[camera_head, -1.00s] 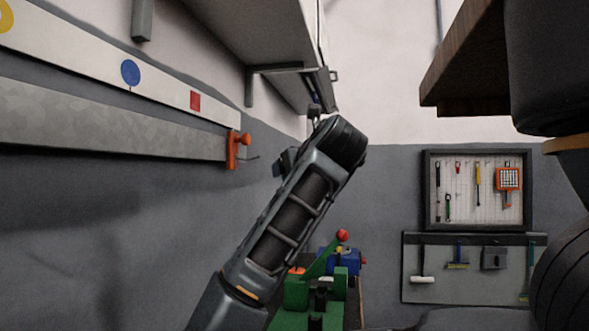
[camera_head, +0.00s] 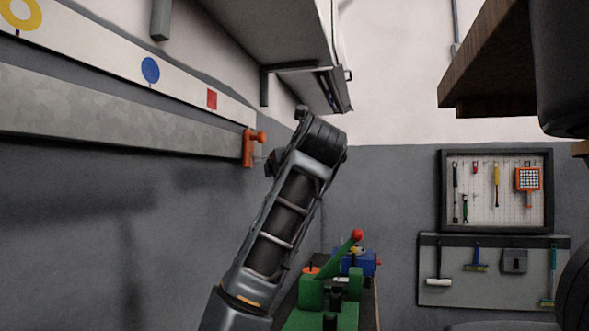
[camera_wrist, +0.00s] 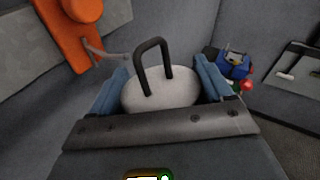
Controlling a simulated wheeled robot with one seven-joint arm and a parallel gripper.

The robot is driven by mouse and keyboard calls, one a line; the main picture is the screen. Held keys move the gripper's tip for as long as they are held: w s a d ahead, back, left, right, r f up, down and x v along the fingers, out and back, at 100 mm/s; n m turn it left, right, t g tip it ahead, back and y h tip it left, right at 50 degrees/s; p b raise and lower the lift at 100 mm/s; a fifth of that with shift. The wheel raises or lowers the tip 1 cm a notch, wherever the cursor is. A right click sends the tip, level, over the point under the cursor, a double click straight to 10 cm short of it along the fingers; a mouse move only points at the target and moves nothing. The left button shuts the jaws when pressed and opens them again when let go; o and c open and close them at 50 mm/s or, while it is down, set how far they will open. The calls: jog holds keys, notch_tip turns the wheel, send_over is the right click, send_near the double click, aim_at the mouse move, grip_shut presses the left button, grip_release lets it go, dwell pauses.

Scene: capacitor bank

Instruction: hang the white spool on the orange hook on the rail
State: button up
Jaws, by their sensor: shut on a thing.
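The white spool (camera_wrist: 172,95) is between the blue fingers of my gripper (camera_wrist: 160,85) in the wrist view. A dark loop handle (camera_wrist: 151,45) stands up from it. My gripper is shut on the spool. The orange hook (camera_wrist: 72,30) is at the upper left of the wrist view, and its thin metal prong reaches toward the spool's loop; the two look apart. In the head view the orange hook (camera_head: 249,148) sits at the right end of the grey rail (camera_head: 120,125). My arm's end is just right of it and hides the gripper and spool.
A white strip (camera_head: 115,65) with coloured marks runs above the rail. A shelf (camera_head: 275,35) overhangs above my arm. A green and blue device (camera_head: 325,300) stands below right. Tool boards (camera_head: 497,190) hang on the back wall.

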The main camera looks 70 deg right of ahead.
jog(key=w, duration=0.2)
jog(key=w+f+b, duration=0.1)
jog(key=w, duration=0.2)
jog(key=shift+w+a+f, duration=0.2)
jog(key=shift+w+a, duration=0.05)
jog(key=shift+w, duration=0.1)
dwell(0.6)
jog(key=shift+s, duration=0.15)
jog(key=o, duration=1.1)
jog(key=b+v, duration=0.1)
jog(key=v, duration=0.6)
jog(key=shift+s+a, duration=0.25)
jog(key=shift+a, duration=0.05)
